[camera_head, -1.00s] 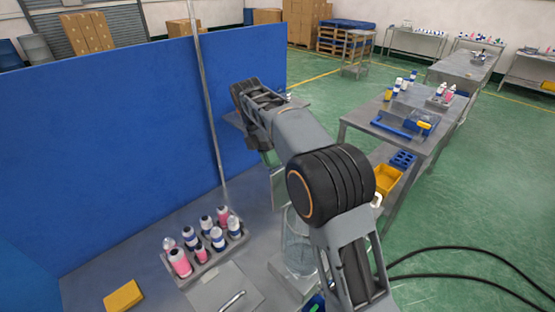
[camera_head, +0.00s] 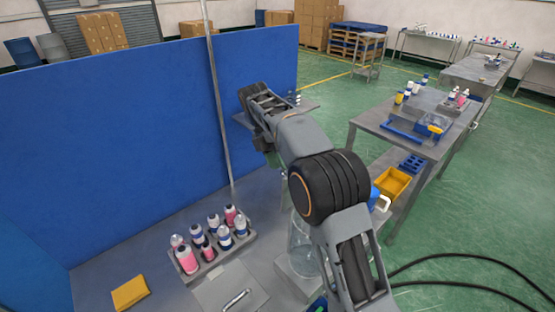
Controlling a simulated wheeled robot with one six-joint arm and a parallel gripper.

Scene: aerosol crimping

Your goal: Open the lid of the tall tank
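A clear, tall cylindrical vessel (camera_head: 301,240) stands on the grey bench just left of my arm. My arm hides part of it, and I cannot tell whether this is the tall tank. A flat grey plate with a bar handle (camera_head: 236,299) lies at the bottom edge of the view. My arm reaches up and away to the left, in front of the blue panel. Its dark far end (camera_head: 265,143) is above the bench, apart from the plate. No fingers can be made out there. I cannot tell whether my gripper is open or holds anything.
A tray (camera_head: 250,240) of pink, white and blue bottles stands left of the clear vessel. A yellow block (camera_head: 130,293) lies at lower left. A blue panel (camera_head: 110,140) and upright pole (camera_head: 217,110) bound the bench. A side table (camera_head: 375,125) stands right.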

